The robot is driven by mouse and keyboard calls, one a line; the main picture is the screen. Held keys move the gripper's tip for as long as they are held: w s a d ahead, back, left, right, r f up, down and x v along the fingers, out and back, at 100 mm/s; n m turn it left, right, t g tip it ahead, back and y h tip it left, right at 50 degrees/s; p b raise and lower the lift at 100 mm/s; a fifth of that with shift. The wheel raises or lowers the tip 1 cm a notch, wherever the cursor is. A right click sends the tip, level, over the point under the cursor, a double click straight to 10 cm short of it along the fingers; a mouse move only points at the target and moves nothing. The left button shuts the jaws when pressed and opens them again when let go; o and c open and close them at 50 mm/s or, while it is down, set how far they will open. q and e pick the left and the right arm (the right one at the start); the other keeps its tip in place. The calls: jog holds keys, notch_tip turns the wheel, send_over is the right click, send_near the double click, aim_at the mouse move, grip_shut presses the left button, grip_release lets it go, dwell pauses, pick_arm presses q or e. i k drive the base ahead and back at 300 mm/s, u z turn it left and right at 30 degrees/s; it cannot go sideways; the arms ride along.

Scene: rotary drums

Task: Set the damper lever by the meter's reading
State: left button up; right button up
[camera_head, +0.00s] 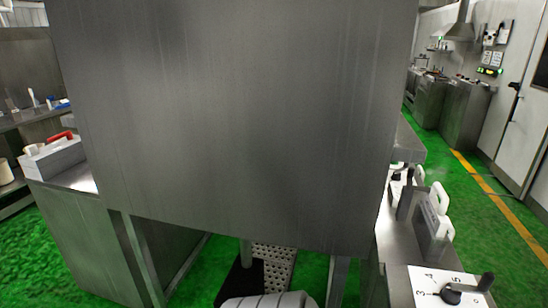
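A dial plate (428,288), white with the numbers 3, 4 and 5 showing, lies at the bottom right and is cut off by the picture's lower edge. A dark lever (470,290) with a round hub sits on it, its handle end at the right, rising. I cannot tell which number the lever marks. No meter with a readable value shows. Neither of my grippers is in view.
A large grey metal panel (230,110) fills the middle and hides what is behind. White-handled items (438,205) stand on a right-hand metal bench. A grey box (52,158) with a red handle sits on the left bench. Green floor (445,180) is open at right.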

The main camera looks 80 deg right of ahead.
aim_at(396, 176)
jog(key=z, duration=3.75)
jog(key=k, duration=0.5)
jog(key=z, duration=1.65)
jog(key=i, duration=4.3)
jog(key=u, duration=1.95)
